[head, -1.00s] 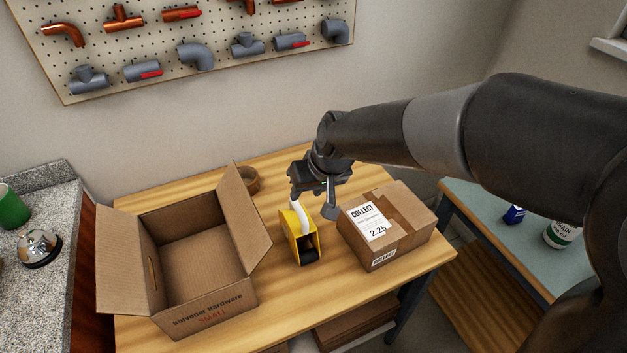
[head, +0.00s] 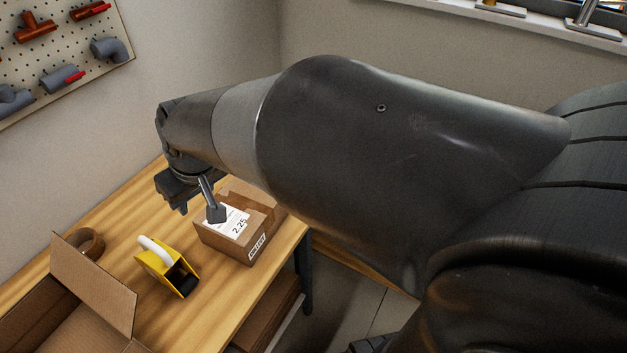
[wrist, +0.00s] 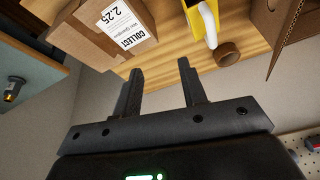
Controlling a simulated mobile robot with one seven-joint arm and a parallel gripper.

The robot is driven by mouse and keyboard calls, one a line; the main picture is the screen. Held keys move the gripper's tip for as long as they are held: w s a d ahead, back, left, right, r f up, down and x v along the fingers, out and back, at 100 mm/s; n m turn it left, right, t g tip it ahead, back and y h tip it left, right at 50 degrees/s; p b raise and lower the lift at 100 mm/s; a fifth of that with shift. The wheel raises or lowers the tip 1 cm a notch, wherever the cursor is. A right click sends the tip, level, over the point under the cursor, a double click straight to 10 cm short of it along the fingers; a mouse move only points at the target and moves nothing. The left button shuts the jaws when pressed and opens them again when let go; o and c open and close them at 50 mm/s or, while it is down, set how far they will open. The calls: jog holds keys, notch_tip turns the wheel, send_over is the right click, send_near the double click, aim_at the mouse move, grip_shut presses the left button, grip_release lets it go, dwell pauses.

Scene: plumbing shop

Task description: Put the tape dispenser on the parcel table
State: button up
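The yellow tape dispenser (head: 172,272) with its white tape loop stands on the wooden parcel table (head: 215,300). It is between the open carton and the closed parcel. It also shows cut off at the top of the wrist view (wrist: 205,18). My gripper (head: 197,208) is above the table near the closed parcel, up and to the right of the dispenser. In the wrist view my gripper (wrist: 160,72) has its two fingers apart with nothing between them. It is not touching the dispenser.
The closed parcel (head: 255,238) with a white label sits right of the dispenser. An open carton (head: 95,285) is at the lower left, with a brown tape roll (head: 90,240) behind it. A pegboard with pipe fittings (head: 65,78) hangs on the wall.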

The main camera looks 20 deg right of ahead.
jog(key=s+d+r+m+t+h, duration=0.1)
jog(key=s+d, duration=0.4)
jog(key=d, duration=0.7)
jog(key=s+d+r+m+t+h, duration=0.1)
jog(key=s+d+r+m, duration=0.2)
jog(key=d, duration=0.9)
jog(key=s+m, duration=0.2)
jog(key=s, duration=0.1)
jog(key=shift+m+h, duration=0.3)
jog(key=shift+s, duration=0.1)
